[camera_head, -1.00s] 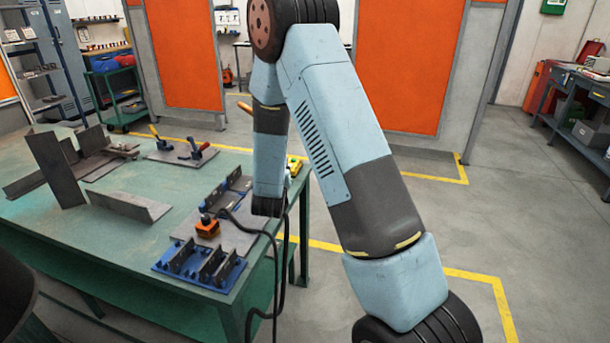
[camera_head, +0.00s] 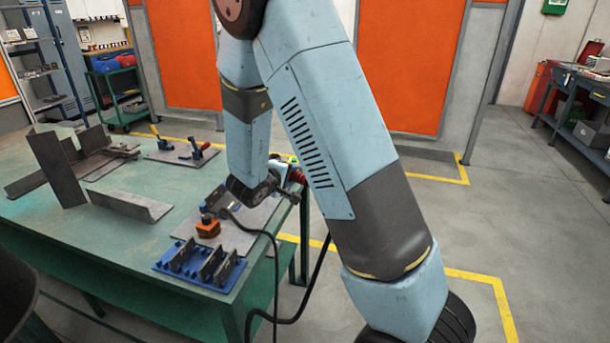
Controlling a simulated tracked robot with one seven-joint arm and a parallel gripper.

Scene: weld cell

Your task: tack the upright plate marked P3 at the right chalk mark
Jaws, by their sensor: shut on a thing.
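My gripper (camera_head: 280,178) hangs over the right side of the green bench, small and partly hidden by my own arm. It is shut on what looks like a welding torch (camera_head: 297,176), with a reddish part showing and a black cable. A grey base plate (camera_head: 235,240) lies below and left of it; dark upright pieces and blue parts at its back are mostly covered by my wrist. A blue rack (camera_head: 228,277) at the bench's near edge holds several dark upright plates (camera_head: 211,262). I cannot read a P3 label or make out a chalk mark.
Steel angles and a tall plate (camera_head: 58,170) stand on the bench (camera_head: 120,235) at left. Toggle clamps (camera_head: 196,151) are at the back.

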